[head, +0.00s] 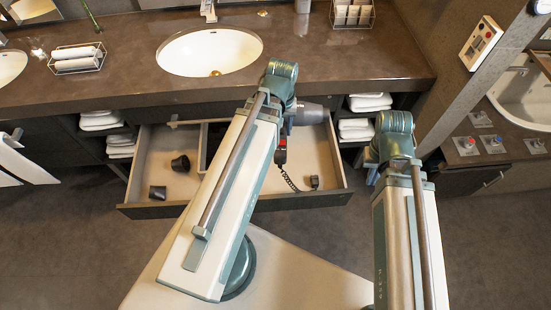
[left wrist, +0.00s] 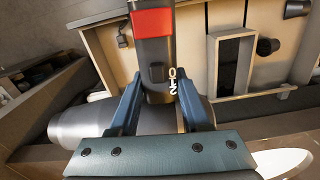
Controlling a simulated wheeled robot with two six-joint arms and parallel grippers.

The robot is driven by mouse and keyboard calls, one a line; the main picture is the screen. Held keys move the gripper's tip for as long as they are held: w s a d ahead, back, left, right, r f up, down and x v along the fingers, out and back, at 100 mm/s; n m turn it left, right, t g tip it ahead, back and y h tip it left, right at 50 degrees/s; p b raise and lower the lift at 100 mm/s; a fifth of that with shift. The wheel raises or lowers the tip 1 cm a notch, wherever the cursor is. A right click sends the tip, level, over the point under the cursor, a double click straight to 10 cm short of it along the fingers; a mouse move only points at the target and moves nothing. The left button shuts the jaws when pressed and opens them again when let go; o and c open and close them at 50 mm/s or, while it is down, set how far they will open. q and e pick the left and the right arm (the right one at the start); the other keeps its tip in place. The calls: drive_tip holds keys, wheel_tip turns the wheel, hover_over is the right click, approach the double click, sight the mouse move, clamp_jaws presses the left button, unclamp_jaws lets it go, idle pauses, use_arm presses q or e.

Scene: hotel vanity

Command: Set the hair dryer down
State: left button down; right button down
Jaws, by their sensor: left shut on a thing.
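The hair dryer (head: 312,114) has a grey barrel and a dark handle with a red part. In the left wrist view, my left gripper (left wrist: 158,102) is shut on the handle of the hair dryer (left wrist: 90,124), and the barrel lies crosswise behind the fingers. In the head view my left arm hides most of this grip. The dryer shows over the right part of the open drawer (head: 155,211); its height above the drawer floor is unclear. A coiled cord hangs from the handle toward a plug (head: 314,182). My right gripper is hidden behind its arm.
Two dark cups (head: 180,163) stand in the drawer's left part. A box-like divider (left wrist: 233,62) stands inside the drawer. The counter (head: 340,75) above has a sink (head: 210,52) and a towel rack (head: 77,60). Folded towels (head: 355,128) sit on shelves beside the drawer.

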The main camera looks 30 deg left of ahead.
use_arm(q)
drive_tip(key=shift+n, duration=0.6)
drive_tip(key=w+d+f+b, duration=0.1)
drive_tip(key=w+f+b, duration=0.2)
drive_tip(key=f+b, duration=0.8)
drive_tip(key=w+d+f+b, duration=0.1)
drive_tip(key=w+f+b, duration=0.3)
drive_tip(key=f+b, duration=0.7)
drive_tip(key=w+d+f+b, duration=0.1)
drive_tip(key=w+f+b, duration=0.2)
drive_tip(key=f+b, duration=0.8)
drive_tip(key=shift+w+d+f+b, duration=0.15)
drive_tip(key=shift+f+b, duration=0.25)
drive_tip(key=shift+f, duration=0.2)
drive_tip(key=a, duration=0.5)
drive_tip(key=w+a+f+b, duration=0.1)
drive_tip(key=a, duration=0.4)
drive_tip(key=w+a, duration=0.1)
drive_tip(key=a, duration=0.5)
drive_tip(key=shift+w+f, duration=0.25)
drive_tip(key=shift+f+b, duration=1.75)
drive_tip(key=shift+b, duration=0.2)
drive_tip(key=shift+d, duration=0.1)
drive_tip(key=shift+f, duration=0.15)
drive_tip(key=shift+c, duration=1.8)
unclamp_jaws()
